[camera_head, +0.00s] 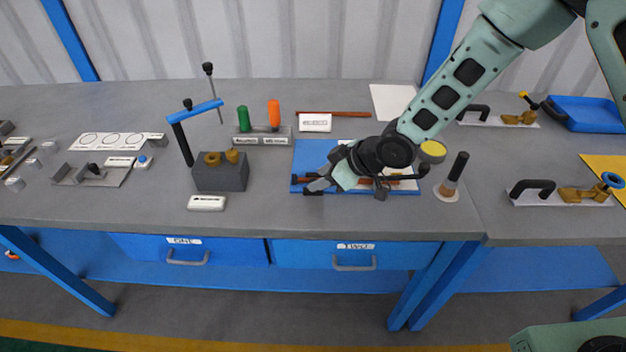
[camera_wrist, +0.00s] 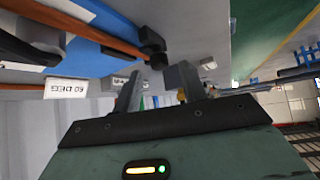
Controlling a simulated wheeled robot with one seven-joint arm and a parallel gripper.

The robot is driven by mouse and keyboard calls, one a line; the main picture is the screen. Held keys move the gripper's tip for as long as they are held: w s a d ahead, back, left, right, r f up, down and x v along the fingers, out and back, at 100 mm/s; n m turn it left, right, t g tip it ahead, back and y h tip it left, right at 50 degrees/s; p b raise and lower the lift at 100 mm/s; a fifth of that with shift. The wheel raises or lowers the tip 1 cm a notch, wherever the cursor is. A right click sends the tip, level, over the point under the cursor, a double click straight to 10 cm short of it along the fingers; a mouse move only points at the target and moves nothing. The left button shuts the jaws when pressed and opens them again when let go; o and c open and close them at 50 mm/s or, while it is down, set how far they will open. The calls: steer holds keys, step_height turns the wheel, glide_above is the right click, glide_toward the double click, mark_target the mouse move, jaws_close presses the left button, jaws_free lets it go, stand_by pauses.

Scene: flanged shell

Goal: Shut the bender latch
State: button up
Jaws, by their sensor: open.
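The bender (camera_head: 297,180) seems to be the tool with brown bars and dark ends lying on the blue mat (camera_head: 312,152). My arm hides much of it, and I cannot make out its latch or the latch's position. My gripper (camera_head: 323,180) is low over the front left part of the mat, close to the bars. In the wrist view my gripper (camera_wrist: 158,88) has its two fingers apart with nothing between them. There, an orange-brown bar with a dark end (camera_wrist: 152,42) lies just beyond the fingers; I cannot tell whether they touch.
A "60 DEG" label (camera_wrist: 66,88) shows in the wrist view. A white block (camera_head: 314,122) stands behind the mat, and a dark-handled tool (camera_head: 454,178) stands to its right. The bench front edge is near.

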steer(key=shift+x, duration=1.75)
jaws_close()
steer(key=shift+w, duration=1.2)
steer(key=shift+w+d, duration=0.1)
steer(key=shift+w, duration=0.2)
jaws_free()
steer(key=shift+w, duration=0.1)
